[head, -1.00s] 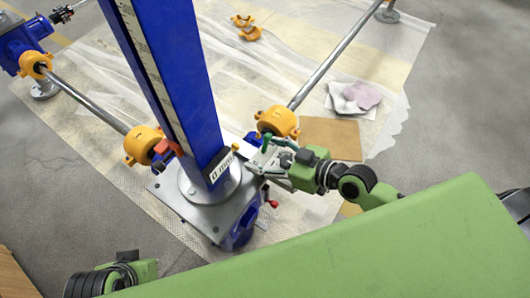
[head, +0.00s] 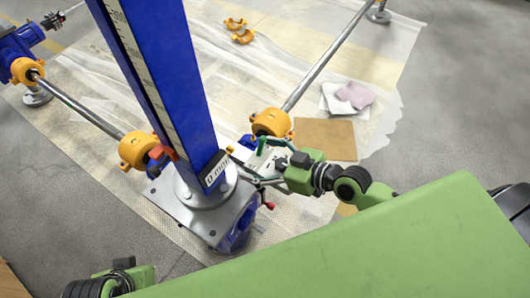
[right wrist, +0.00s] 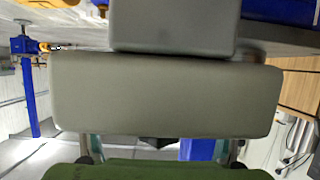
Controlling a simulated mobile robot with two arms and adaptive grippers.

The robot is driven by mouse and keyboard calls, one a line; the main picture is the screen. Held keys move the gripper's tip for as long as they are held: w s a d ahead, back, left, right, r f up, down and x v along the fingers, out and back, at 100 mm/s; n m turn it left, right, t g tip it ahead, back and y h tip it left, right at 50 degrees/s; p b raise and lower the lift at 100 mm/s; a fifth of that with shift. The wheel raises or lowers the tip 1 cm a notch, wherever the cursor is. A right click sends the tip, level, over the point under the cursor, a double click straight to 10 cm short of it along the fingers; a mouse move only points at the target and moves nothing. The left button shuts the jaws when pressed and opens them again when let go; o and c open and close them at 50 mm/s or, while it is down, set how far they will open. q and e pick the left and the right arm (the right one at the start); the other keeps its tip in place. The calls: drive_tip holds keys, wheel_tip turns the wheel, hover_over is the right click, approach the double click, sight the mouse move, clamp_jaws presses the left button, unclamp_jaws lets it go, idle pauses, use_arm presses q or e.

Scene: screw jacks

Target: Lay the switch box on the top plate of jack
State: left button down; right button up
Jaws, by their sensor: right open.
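A jack (head: 210,215) shows in the head view, with a grey plate on a blue housing. A tall blue column (head: 165,90) with a scale and a "0 mm" label rises from it. My right gripper (head: 262,158) is open just right of the column's foot, above or beside the plate; the exact gap is unclear. In the right wrist view a wide grey block (right wrist: 165,95) fills the middle, with teal finger links beside it. I cannot tell whether it is a finger pad or the switch box. The left gripper's fingers are out of view.
Orange couplings (head: 138,150) (head: 272,123) and steel shafts (head: 330,52) run out from the jack on both sides. Another blue unit (head: 18,50) stands at far left. Brown card (head: 325,138) and cloths (head: 355,95) lie on the sheeted floor at right.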

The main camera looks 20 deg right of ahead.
sight(286, 165)
drive_tip(key=v, duration=1)
drive_tip(key=shift+s+d+r, duration=0.1)
drive_tip(key=shift+d, duration=0.1)
drive_tip(key=shift+v, duration=0.75)
drive_tip(key=shift+r, duration=0.15)
